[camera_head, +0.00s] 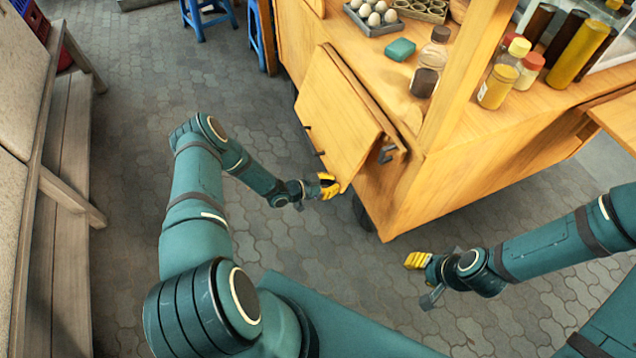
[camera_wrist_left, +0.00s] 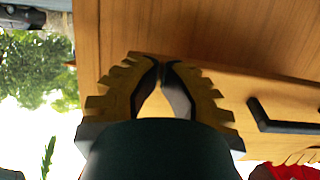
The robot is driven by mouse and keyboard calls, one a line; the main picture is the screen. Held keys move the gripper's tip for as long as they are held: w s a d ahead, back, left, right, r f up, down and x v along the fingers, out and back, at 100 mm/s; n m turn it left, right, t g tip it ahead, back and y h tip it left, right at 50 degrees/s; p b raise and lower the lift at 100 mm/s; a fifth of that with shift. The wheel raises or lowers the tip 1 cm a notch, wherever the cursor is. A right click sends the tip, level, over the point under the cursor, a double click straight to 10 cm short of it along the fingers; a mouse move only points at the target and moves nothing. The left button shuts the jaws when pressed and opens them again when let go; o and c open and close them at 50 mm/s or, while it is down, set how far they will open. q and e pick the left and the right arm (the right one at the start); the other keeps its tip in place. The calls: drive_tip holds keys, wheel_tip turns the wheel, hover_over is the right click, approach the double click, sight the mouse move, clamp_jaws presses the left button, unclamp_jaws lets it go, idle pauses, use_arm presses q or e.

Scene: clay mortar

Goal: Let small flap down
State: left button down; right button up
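The small flap (camera_head: 335,115) is a light wooden panel on the near left side of the wooden cart. It stands out at a slant from the cart's side. A dark metal bracket (camera_head: 386,154) shows beside its right edge. My left gripper (camera_head: 328,186) is at the flap's lower right corner. In the left wrist view, its fingertips (camera_wrist_left: 162,68) come together in front of a wooden panel (camera_wrist_left: 215,35); no object shows between them. Whether they touch the wood is unclear. My right gripper (camera_head: 417,261) is apart from the cart, above the paving; its finger gap cannot be made out.
The cart top (camera_head: 395,88) carries an egg tray (camera_head: 372,18), a green block (camera_head: 400,49), jars and bottles (camera_head: 497,86). A wooden bench (camera_head: 65,190) stands at the left. Paved floor (camera_head: 130,170) is clear between bench and cart.

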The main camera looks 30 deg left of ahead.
use_arm(q)
drive_tip(key=w+d+f+t, duration=0.1)
drive_tip(key=w+d+f, duration=0.2)
drive_tip(key=w+d, duration=0.3)
drive_tip(key=shift+w+h, duration=0.3)
drive_tip(key=shift+w, duration=0.35)
drive_tip(key=shift+d, duration=0.15)
drive_tip(key=shift+s, duration=0.1)
